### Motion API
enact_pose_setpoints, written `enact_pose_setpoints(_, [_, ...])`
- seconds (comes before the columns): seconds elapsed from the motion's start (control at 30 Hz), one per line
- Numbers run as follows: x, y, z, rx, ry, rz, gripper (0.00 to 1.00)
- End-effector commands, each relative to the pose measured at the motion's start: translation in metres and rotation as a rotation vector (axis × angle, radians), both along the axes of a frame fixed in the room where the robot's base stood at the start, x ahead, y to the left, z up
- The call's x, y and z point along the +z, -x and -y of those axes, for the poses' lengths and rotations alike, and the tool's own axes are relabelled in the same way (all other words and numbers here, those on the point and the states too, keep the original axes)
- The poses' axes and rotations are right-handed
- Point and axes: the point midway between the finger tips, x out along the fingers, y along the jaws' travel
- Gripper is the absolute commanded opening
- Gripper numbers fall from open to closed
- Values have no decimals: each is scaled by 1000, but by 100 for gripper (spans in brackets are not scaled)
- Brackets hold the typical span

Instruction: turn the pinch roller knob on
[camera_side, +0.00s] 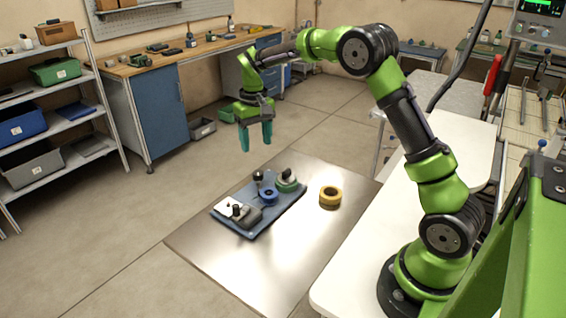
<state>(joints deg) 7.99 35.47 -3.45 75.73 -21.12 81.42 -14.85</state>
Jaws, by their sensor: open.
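A blue base plate (284,205) carries the tape mechanism and lies on a shiny metal surface. On it are a green reel (287,185), a blue reel (267,195), a small dark upright part (258,178) and a grey block (250,215). A dark knob-like part (237,211) stands at the near left end beside a white piece. I cannot tell for certain which part is the pinch roller knob, nor its setting. My gripper (256,148) is open and empty, its teal fingers pointing down. It hangs in the air above and behind the mechanism, apart from it.
A yellow tape roll (330,195) lies right of the plate on the metal surface (240,268), which is otherwise clear. My arm reaches over from a white table (350,275) at right. Shelves (75,130) and a workbench (150,100) stand farther back.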

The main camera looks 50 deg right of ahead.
Motion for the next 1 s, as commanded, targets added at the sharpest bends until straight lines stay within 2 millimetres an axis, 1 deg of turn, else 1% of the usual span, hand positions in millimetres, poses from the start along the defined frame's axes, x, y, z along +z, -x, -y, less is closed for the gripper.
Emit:
enact_pose_setpoints(0.03, [14, -1, 0, 0, 2, 6, 59])
enact_pose_setpoints(0.2, [47, 0, 0, 0, 0, 4, 59])
enact_pose_setpoints(0.3, [59, 0, 0, 0, 2, 2, 59])
enact_pose_setpoints(0.4, [66, 0, 0, 1, 0, 1, 59])
enact_pose_setpoints(0.57, [70, 0, 0, 0, 0, 0, 59])
enact_pose_setpoints(0.8, [69, 0, 0, -4, 2, 2, 59])
enact_pose_setpoints(0.87, [69, -3, 2, -10, 9, 16, 59])
enact_pose_setpoints(0.93, [56, 0, 1, -18, 6, 11, 59])
enact_pose_setpoints(1.0, [51, 8, -3, -26, -3, 21, 59])
